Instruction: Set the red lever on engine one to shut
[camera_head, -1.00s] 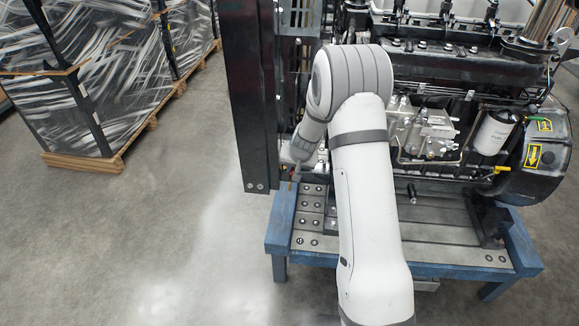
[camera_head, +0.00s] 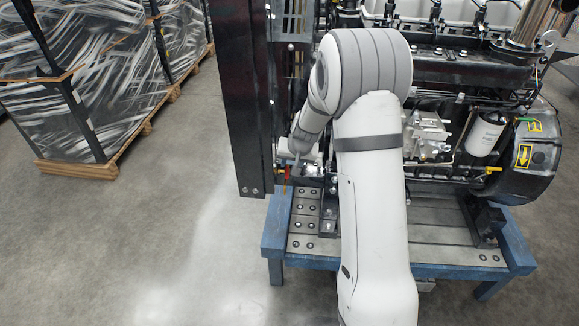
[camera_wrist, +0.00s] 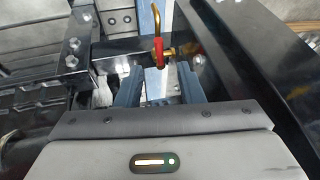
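The red lever (camera_wrist: 158,50) is in the upper middle of the wrist view, mounted with a brass-coloured fitting and a curved yellow pipe. In the head view it is a small red spot (camera_head: 287,173) beside the black post, above the blue stand. My gripper (camera_wrist: 158,76) is open, with its two dark blue fingers apart. The lever lies just beyond the gap between the fingertips, and I see no clear contact. The fingers are hard to make out in the head view. My arm covers part of the engine (camera_head: 440,110).
A black post (camera_head: 236,100) stands left of the lever, and dark beams crowd both sides in the wrist view. The engine rests on a blue-framed stand (camera_head: 400,268). Wrapped crates (camera_head: 85,80) stand on pallets at the left. The floor between is clear.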

